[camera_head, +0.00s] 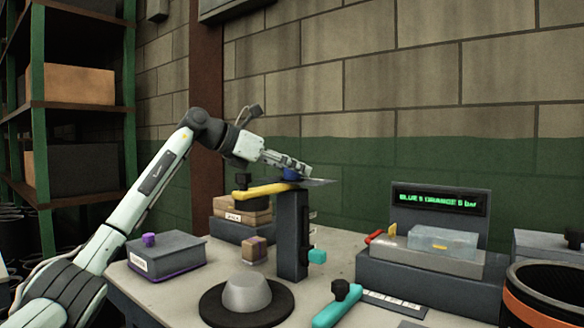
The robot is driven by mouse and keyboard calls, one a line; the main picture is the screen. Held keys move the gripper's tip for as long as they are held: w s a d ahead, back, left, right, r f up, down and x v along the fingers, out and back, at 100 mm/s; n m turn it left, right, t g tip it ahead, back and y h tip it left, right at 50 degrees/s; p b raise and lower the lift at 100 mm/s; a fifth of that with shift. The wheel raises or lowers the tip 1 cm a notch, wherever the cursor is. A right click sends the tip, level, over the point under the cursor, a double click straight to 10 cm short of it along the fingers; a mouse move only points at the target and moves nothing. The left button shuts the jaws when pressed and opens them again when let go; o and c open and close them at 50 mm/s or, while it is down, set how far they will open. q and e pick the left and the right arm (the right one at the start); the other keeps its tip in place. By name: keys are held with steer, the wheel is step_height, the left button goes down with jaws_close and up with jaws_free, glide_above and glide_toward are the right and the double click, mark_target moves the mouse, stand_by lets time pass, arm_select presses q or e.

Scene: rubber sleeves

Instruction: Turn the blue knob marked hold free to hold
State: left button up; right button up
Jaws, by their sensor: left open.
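A blue knob (291,174) sits on top of a dark upright post (291,235) near the middle of the table. Any marking on it is too small to read. My left gripper (303,169) reaches in from the upper left, with its open fingers right at the knob. The fingers partly hide the knob, and I cannot tell whether they touch it. My right gripper is not in view.
A yellow lever (262,190) sticks out left of the post top. A teal handle (337,307) and a grey dome on a black disc (247,294) stand in front. A display console (437,208) is at right, and a purple-knobbed box (165,255) at left.

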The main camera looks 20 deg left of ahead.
arm_select(q)
steer(key=shift+d, duration=0.1)
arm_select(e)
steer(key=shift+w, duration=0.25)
arm_select(q)
steer(key=shift+c, duration=0.7)
steer(key=c, duration=1)
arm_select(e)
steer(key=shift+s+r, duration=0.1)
